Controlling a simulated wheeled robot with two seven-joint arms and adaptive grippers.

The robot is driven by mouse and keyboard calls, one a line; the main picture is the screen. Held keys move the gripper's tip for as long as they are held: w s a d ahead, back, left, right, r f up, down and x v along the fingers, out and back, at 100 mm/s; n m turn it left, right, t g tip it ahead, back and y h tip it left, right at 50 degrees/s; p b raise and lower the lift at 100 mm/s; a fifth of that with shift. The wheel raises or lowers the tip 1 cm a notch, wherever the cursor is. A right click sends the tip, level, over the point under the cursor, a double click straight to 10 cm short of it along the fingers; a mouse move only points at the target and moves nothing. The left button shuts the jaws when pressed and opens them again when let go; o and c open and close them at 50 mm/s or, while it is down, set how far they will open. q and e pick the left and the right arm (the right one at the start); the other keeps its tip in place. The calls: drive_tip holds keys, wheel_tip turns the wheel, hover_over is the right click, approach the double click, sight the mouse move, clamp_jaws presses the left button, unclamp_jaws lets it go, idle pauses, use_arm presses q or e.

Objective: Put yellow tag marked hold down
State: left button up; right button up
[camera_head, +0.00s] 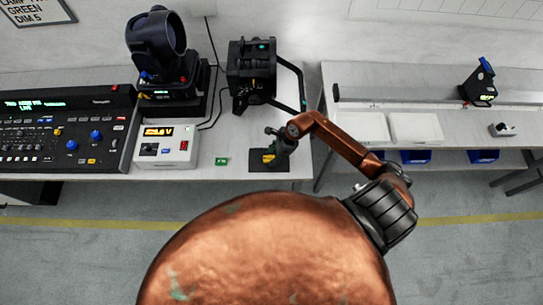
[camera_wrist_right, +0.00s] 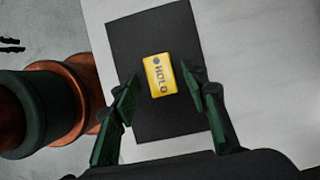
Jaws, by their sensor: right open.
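The yellow tag marked HOLD (camera_wrist_right: 159,75) lies flat on a dark mat (camera_wrist_right: 138,33) on the table. It also shows in the head view (camera_head: 268,158), partly covered by my gripper. My right gripper (camera_wrist_right: 160,98) is open, with its two green-black fingers on either side of the tag. I cannot tell how high the fingertips are above the mat. In the head view the right gripper (camera_head: 277,146) is over the mat near the table's front edge. My left gripper is not in view.
A control box (camera_head: 166,146), a lighting console (camera_head: 65,130), a moving-head lamp (camera_head: 160,55) and a par can (camera_head: 252,70) stand on the same table. White trays (camera_head: 415,127) are on the right table, across a gap.

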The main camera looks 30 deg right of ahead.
drive_tip(key=v, duration=1.1)
drive_tip(key=shift+r+b, duration=0.35)
drive_tip(key=shift+s+d, duration=0.1)
